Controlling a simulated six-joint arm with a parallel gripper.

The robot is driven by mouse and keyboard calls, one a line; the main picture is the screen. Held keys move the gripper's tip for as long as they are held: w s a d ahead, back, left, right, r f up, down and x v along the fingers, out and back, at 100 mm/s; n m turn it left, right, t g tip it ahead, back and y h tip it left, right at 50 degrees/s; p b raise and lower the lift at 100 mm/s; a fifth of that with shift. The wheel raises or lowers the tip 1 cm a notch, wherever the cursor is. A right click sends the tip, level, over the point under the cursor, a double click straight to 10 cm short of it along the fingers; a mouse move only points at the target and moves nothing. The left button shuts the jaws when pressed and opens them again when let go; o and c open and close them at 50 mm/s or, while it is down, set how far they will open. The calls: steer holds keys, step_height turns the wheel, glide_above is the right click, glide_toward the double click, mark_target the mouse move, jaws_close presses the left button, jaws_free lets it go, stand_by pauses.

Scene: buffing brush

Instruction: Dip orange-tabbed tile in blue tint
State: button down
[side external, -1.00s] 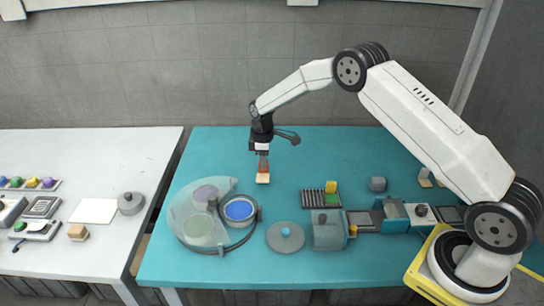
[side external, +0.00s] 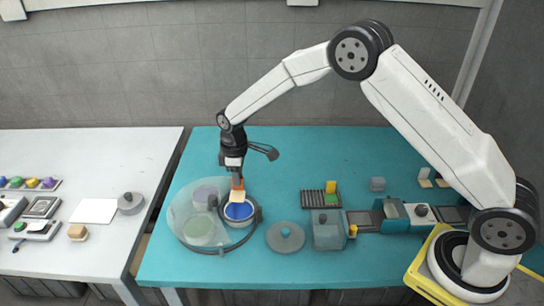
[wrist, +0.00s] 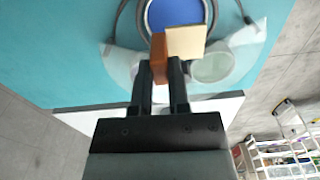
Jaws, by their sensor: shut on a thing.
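My gripper (side external: 236,178) is shut on the orange tab of a cream tile (side external: 236,197). In the wrist view, the gripper (wrist: 160,72) holds the orange tab (wrist: 158,50), with the cream tile (wrist: 186,42) beyond it. The tile is over the back edge of the blue tint pot (side external: 239,211) in the side view. I cannot tell whether it touches the tint. The blue tint also shows in the wrist view (wrist: 175,13), partly covered by the tile.
A translucent round tray (side external: 180,222) holds the blue pot, a purple pot (side external: 204,195) and a green pot (side external: 198,231). A grey lid (side external: 286,237) with a blue knob lies to the right. A slotted rack (side external: 312,199) stands further right.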

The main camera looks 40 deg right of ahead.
mark_target(238, 191)
steer(key=shift+s+a+f, duration=0.1)
steer(key=shift+f, duration=0.1)
steer(key=shift+f, duration=1.45)
steer(key=shift+f, duration=1.95)
stand_by(0.4)
steer(key=shift+r, duration=0.25)
stand_by(2.7)
steer(key=shift+r, duration=0.35)
steer(key=shift+r, duration=0.35)
steer(key=shift+r, duration=0.35)
steer(key=shift+r, duration=0.45)
